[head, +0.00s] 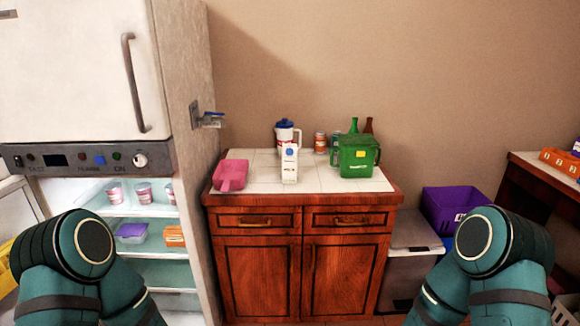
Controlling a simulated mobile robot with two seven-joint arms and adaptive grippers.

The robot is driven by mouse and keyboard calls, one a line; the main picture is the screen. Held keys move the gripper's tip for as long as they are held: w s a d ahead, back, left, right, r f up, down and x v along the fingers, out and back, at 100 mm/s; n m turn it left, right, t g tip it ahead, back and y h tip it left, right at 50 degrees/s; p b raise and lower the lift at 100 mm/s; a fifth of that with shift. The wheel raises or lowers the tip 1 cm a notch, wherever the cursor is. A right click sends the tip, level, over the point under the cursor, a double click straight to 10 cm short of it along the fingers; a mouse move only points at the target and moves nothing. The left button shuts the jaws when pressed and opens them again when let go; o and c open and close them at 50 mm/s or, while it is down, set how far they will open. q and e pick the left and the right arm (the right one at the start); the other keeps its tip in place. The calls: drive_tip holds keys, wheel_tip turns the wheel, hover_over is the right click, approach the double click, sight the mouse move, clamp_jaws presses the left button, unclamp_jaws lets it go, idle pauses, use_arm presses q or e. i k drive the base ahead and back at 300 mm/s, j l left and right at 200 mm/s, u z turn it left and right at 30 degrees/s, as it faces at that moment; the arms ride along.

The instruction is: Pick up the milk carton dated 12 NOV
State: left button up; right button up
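A white milk carton (290,168) with a blue mark near its top stands upright on the tiled top of the wooden cabinet. It is near the front middle of the top. The print on it is too small to read, so I cannot tell its date. Only teal links of my two arms show, at the lower left and lower right. Both grippers are out of view. No other milk carton is clearly visible.
A white jug with a blue lid (284,133) stands behind the carton. A pink scoop-like container (230,176) is left, a green container (357,157) right, with cans and bottles behind. The fridge (75,70) with lit lower shelves stands left. A purple bin (450,207) is right.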

sight(289, 151)
drive_tip(key=i+j+z, duration=0.15)
drive_tip(key=z, duration=0.7)
drive_tip(key=i+j+z, duration=0.2)
drive_tip(key=j+z, duration=0.2)
drive_tip(key=j, duration=0.15)
drive_tip(key=i+j+z, duration=0.2)
drive_tip(key=j+z, duration=0.1)
drive_tip(key=j, duration=0.4)
drive_tip(key=i+j, duration=0.1)
drive_tip(key=j, duration=0.45)
drive_tip(key=z, duration=0.05)
